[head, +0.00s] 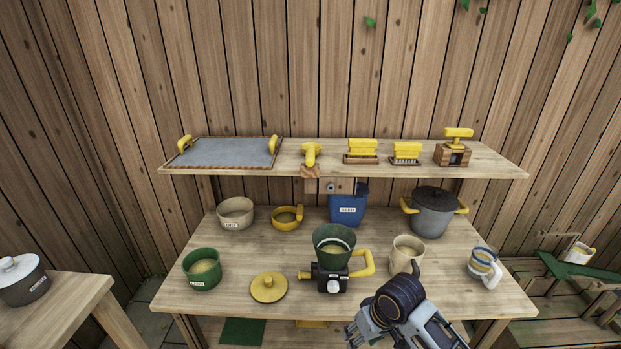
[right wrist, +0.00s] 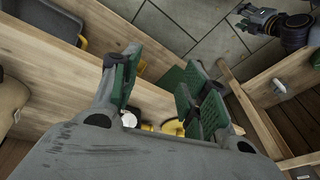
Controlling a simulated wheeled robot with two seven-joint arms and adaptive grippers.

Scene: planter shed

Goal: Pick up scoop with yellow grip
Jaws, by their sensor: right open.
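My right gripper (head: 367,331) is at the table's front edge, below the beige pot and away from both. In the right wrist view its green-padded fingers (right wrist: 155,90) are apart with nothing held between them. An arm end, likely my left gripper (right wrist: 262,20), shows at the top right there; its fingers are unclear.
A green funnel on a dark mill with a yellow handle (head: 333,265) stands mid-table. Around it are a green pot (head: 202,268), yellow lid (head: 269,287), beige pot (head: 407,252), striped mug (head: 484,266) and grey pot (head: 433,213). The shelf (head: 220,171) overhangs the table's back.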

